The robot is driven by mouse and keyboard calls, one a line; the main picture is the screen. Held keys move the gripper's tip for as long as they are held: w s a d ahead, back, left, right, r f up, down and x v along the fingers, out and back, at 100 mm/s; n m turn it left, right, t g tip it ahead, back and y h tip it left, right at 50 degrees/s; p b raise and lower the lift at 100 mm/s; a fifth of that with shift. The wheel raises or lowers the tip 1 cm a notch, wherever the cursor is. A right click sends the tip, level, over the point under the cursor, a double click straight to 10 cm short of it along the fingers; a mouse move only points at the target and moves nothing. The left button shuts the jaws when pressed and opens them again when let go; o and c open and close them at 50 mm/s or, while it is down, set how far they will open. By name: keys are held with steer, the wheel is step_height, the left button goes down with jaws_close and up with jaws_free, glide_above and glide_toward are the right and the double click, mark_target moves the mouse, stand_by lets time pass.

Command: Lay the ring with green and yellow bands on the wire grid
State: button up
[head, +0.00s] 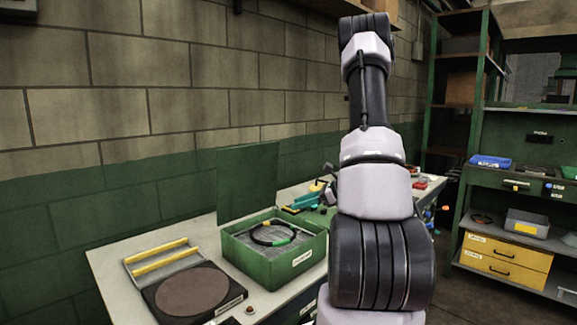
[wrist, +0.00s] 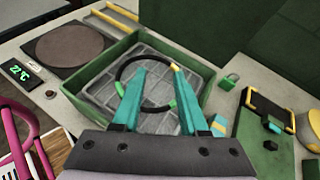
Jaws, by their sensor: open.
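The black ring (head: 254,236) with green and yellow bands is inside the green box, over the grey wire grid. In the wrist view the ring (wrist: 127,72) appears to lie on the wire grid (wrist: 99,94), with its yellow band near the fingertips and green bands to either side. My gripper (wrist: 168,66) is open, its two teal fingers reaching over the ring and covering parts of it. I cannot tell whether a finger touches it.
The green box (head: 262,263) has its lid raised at the back. A dark hot plate (head: 193,291) stands left of it, beside a yellow-barred rack (head: 160,258). A green padlock (wrist: 230,81) and a yellow-black device (wrist: 266,108) lie to the right in the wrist view.

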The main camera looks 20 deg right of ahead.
steer(key=s+a+r+n+g+h, duration=0.1)
steer(key=s+a+r+n+g, duration=0.2)
steer(key=s+a+r+n, duration=0.35)
steer(key=s+a+r+n+g, duration=0.2)
steer(key=s+a+r+n, duration=0.25)
steer(key=a+r, duration=0.4)
steer(key=s+a+r+n+t+h, duration=0.2)
steer(key=s+r+n+h, duration=0.4)
steer(key=s+r+n, duration=0.3)
steer(key=s+n+t, duration=0.1)
steer(key=s, duration=0.1)
steer(key=shift+s+a+r, duration=0.2)
steer(key=shift+s+a, duration=0.1)
steer(key=shift+s, duration=0.05)
